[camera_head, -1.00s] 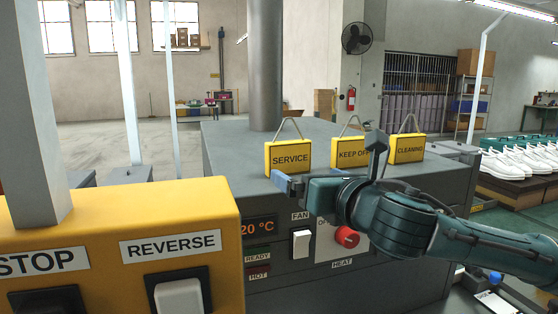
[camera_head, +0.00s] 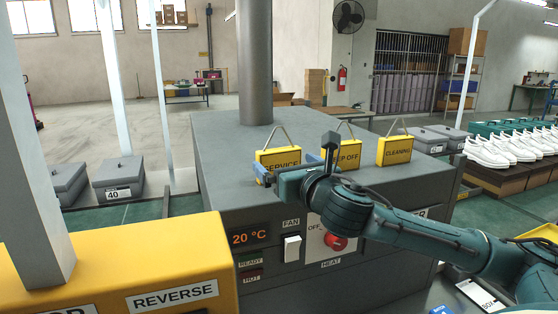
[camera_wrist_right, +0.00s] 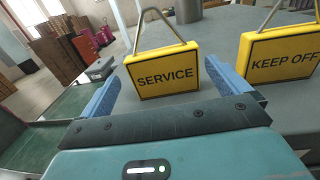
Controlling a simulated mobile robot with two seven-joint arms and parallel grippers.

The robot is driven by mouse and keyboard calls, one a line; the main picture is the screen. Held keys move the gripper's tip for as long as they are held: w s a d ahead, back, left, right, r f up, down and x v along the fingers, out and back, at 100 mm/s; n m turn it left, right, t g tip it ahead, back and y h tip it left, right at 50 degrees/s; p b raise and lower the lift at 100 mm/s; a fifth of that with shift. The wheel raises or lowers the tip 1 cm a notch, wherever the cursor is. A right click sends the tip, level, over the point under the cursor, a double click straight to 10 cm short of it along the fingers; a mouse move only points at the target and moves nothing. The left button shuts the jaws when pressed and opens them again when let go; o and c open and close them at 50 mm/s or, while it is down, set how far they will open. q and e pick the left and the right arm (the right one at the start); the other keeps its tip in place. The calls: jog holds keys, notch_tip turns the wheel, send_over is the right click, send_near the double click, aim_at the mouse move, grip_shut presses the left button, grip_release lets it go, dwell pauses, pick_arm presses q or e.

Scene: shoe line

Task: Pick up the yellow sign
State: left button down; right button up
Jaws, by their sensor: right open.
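Three yellow signs with wire handles stand upright in a row on the grey machine top (camera_head: 205,140). They are the SERVICE sign (camera_head: 279,158), the KEEP OFF sign (camera_head: 350,158) and the CLEANING sign (camera_head: 396,151). My right gripper (camera_head: 265,173) is in front of the SERVICE sign and covers its lower part. In the right wrist view its blue fingers are apart, with the SERVICE sign (camera_wrist_right: 163,73) between and beyond them. The KEEP OFF sign (camera_wrist_right: 283,58) is to the right of the fingers there. My left gripper is not in view.
The machine front has a FAN switch (camera_head: 292,247) and a red HEAT knob (camera_head: 336,243) below my right arm. A yellow control box (camera_head: 170,262) stands at the lower left. White shoes (camera_head: 500,150) line the right side.

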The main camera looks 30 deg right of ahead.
aim_at(281, 161)
jog(key=w, duration=0.3)
jog(key=w+d+p, duration=0.1)
jog(key=w, duration=0.1)
jog(key=shift+f, duration=0.35)
jog(key=shift+c, duration=0.2)
jog(key=c, duration=0.7)
notch_tip(281, 161, up, 10)
jog(key=shift+r+p, duration=0.1)
jog(key=shift+p, duration=0.75)
